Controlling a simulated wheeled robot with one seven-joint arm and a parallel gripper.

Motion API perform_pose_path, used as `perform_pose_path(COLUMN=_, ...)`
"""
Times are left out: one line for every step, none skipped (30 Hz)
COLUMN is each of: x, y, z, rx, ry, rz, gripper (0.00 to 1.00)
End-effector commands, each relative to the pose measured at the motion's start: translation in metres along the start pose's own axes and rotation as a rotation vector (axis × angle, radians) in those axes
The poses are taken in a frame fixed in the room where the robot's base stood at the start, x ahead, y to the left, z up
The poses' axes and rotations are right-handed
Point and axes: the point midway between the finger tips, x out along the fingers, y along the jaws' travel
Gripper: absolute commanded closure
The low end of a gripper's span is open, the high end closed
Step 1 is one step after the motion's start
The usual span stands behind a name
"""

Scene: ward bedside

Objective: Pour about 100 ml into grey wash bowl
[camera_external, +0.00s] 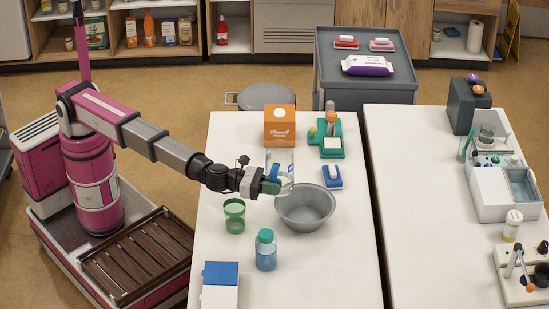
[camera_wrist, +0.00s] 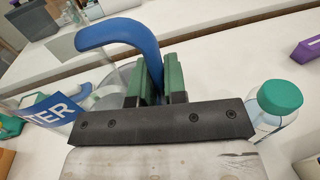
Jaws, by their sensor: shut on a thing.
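The grey wash bowl (camera_external: 305,210) stands on the near white table. Its inside looks empty, though the far bottom is hard to read. My gripper (camera_external: 270,186) is shut on the blue handle of a clear jug (camera_external: 283,165), just above the bowl's upper left rim. The jug looks close to upright, and I see no stream. In the wrist view my gripper's green fingers (camera_wrist: 160,80) close on the blue handle (camera_wrist: 122,35). The jug's blue label (camera_wrist: 50,110) ends in "TER". Its water level cannot be made out.
A green cup (camera_external: 234,216) and a teal-capped bottle (camera_external: 266,250) stand left of and in front of the bowl. An orange box (camera_external: 280,128), a green tray (camera_external: 331,150) and a blue-and-white item (camera_external: 332,177) lie behind. The table right of the bowl is clear.

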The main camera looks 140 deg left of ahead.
Motion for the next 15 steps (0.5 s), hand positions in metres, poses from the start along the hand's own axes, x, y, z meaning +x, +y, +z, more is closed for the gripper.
perform_pose_path(x=0.012, y=-0.021, z=0.002, rx=0.002, ry=-0.001, rz=-0.012, gripper=1.00)
perform_pose_path(x=0.016, y=-0.029, z=0.002, rx=0.002, ry=-0.001, rz=-0.018, gripper=1.00)
perform_pose_path(x=0.021, y=-0.041, z=0.003, rx=0.002, ry=-0.001, rz=-0.025, gripper=1.00)
perform_pose_path(x=0.025, y=-0.049, z=0.003, rx=0.002, ry=-0.001, rz=-0.031, gripper=1.00)
perform_pose_path(x=0.029, y=-0.058, z=0.003, rx=0.002, ry=-0.001, rz=-0.037, gripper=1.00)
perform_pose_path(x=0.033, y=-0.070, z=0.004, rx=0.002, ry=-0.001, rz=-0.045, gripper=1.00)
perform_pose_path(x=0.036, y=-0.079, z=0.004, rx=0.002, ry=-0.001, rz=-0.051, gripper=1.00)
perform_pose_path(x=0.039, y=-0.087, z=0.005, rx=0.002, ry=-0.001, rz=-0.056, gripper=1.00)
perform_pose_path(x=0.043, y=-0.097, z=0.005, rx=0.002, ry=-0.001, rz=-0.062, gripper=1.00)
perform_pose_path(x=0.046, y=-0.104, z=0.005, rx=0.002, ry=-0.001, rz=-0.067, gripper=1.00)
perform_pose_path(x=0.048, y=-0.112, z=0.005, rx=0.002, ry=-0.001, rz=-0.072, gripper=1.00)
perform_pose_path(x=0.051, y=-0.121, z=0.006, rx=0.002, ry=-0.001, rz=-0.078, gripper=1.00)
perform_pose_path(x=0.052, y=-0.127, z=0.006, rx=0.002, ry=-0.001, rz=-0.082, gripper=1.00)
perform_pose_path(x=0.054, y=-0.132, z=0.006, rx=0.002, ry=-0.001, rz=-0.085, gripper=1.00)
perform_pose_path(x=0.056, y=-0.138, z=0.006, rx=0.002, ry=-0.001, rz=-0.089, gripper=1.00)
